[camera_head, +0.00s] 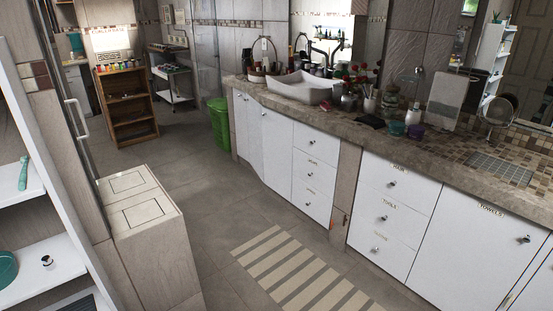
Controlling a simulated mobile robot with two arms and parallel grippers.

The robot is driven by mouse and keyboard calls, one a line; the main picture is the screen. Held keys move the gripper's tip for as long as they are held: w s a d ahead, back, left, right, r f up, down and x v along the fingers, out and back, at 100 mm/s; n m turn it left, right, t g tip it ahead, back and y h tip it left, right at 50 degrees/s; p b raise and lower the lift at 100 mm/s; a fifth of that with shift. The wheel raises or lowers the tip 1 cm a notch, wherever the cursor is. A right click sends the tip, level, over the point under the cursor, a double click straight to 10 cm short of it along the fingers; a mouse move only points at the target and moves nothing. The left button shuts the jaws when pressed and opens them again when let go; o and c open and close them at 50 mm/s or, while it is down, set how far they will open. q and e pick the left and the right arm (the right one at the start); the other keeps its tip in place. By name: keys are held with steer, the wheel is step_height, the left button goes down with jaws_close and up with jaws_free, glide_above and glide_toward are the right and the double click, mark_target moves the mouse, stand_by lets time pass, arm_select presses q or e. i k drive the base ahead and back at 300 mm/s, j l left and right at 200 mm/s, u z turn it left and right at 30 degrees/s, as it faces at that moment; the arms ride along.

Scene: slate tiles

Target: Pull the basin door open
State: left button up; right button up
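The white basin (303,88) sits on the stone counter. Below it are white cabinet doors: a narrow one (243,124) on the left and a wider one (276,146) beside it. They look closed, with small knobs near their upper parts. The frame does not show which of them is the basin door. Neither of my grippers is in view.
A green bin (219,125) stands just left of the cabinet doors. A striped mat (300,275) lies on the tiled floor before the drawers. A beige box-like unit (150,235) and white shelves (40,185) stand at left. The floor between is clear.

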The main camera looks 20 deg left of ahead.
mark_target(278, 127)
steer(key=i+j+u, duration=0.3)
steer(key=i, duration=0.25)
steer(key=i+u, duration=0.3)
steer(key=i, duration=0.2)
